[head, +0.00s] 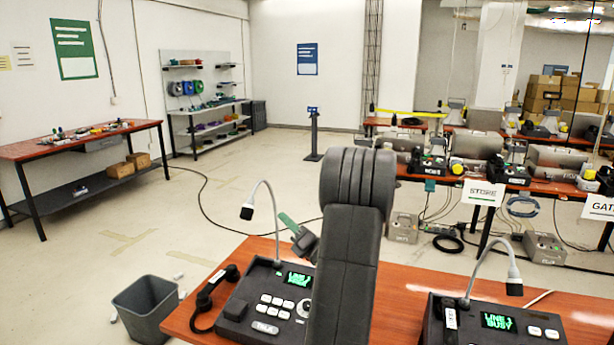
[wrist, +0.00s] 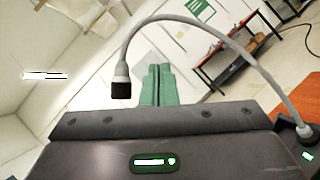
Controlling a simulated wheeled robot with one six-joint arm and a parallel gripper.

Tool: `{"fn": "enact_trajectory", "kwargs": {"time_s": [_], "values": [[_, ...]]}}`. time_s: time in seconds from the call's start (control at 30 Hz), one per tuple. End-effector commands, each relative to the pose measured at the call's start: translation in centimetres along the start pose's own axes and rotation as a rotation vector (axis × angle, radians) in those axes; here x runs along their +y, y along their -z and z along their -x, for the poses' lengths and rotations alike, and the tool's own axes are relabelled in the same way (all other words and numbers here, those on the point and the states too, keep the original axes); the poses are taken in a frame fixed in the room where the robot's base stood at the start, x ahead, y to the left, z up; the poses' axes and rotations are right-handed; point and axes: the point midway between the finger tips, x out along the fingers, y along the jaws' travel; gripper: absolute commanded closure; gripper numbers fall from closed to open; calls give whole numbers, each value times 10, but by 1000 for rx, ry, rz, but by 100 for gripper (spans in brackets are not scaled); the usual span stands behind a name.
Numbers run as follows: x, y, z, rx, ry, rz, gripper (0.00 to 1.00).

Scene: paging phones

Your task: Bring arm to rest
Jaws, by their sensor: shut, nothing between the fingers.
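My arm rises in the middle of the head view, its thick dark links hiding part of the table and the left paging phone. My gripper (head: 286,221) has green fingers and shows just left of the arm, above and behind the left phone (head: 250,312). In the wrist view the green fingers (wrist: 158,84) are together with nothing between them. The left phone's gooseneck microphone (head: 264,192) is close to the gripper. In the wrist view the gooseneck (wrist: 215,32) arches over the fingers, its dark tip (wrist: 121,84) left of them. I cannot tell whether they touch.
A black handset (head: 211,296) is at the left phone's left side. A second phone (head: 497,322) with a gooseneck stands at right, its screen reading LINE 1 BUSY. A grey bin (head: 146,306) stands left of the table (head: 405,290). The floor at left is mostly open, crossed by a cable.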

Motion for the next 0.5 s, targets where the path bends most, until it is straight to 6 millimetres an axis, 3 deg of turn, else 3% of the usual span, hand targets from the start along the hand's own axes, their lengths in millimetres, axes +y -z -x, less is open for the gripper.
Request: {"fn": "enact_trajectory", "kwargs": {"time_s": [0.1,0.5], "values": [[-2,0,-27,2,-3,-2,100],[31,70,-32,0,-24,41,100]]}}
